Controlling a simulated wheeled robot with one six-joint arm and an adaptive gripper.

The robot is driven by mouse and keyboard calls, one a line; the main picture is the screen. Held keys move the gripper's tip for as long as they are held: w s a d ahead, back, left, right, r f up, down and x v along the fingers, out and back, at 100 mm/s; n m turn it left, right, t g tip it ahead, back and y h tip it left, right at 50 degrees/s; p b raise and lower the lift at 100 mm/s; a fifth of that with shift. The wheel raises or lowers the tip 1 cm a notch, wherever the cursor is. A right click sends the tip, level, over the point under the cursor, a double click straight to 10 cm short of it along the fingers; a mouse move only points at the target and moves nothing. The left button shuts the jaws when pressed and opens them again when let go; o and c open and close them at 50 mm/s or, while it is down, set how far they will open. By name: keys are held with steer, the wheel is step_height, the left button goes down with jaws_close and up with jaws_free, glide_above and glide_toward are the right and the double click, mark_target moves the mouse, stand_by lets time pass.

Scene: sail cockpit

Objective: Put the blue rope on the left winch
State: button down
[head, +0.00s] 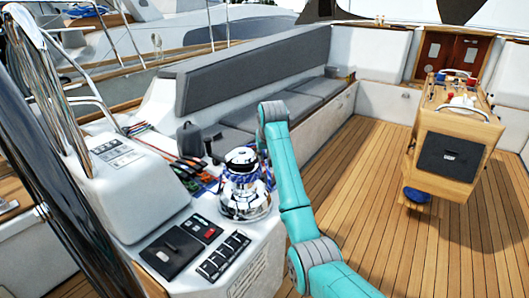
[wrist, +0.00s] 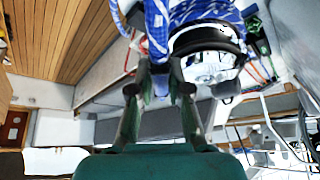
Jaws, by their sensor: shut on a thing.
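The chrome winch (head: 243,185) stands upright on the white cockpit side, left of my arm in the head view. It also shows, large and close, in the wrist view (wrist: 208,68). The blue and white rope (wrist: 156,28) hangs at the top of the wrist view beside the winch, with more blue behind the winch's top edge. My gripper (wrist: 158,76) is shut on the rope, close beside the winch. In the head view my gripper is hidden behind the winch and arm. I cannot tell whether the rope goes around the drum.
Rope clutches (head: 188,172) with coloured lines lie behind the winch, and a black switch panel (head: 200,228) in front. A grey cushioned bench (head: 285,105) runs along the side. A wooden table (head: 450,145) stands at right. The teak floor (head: 370,185) between is clear.

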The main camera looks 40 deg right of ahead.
step_height(320, 180, down, 7)
steer(key=shift+r, duration=0.15)
stand_by(0.7)
steer(key=shift+f, duration=0.3)
stand_by(0.7)
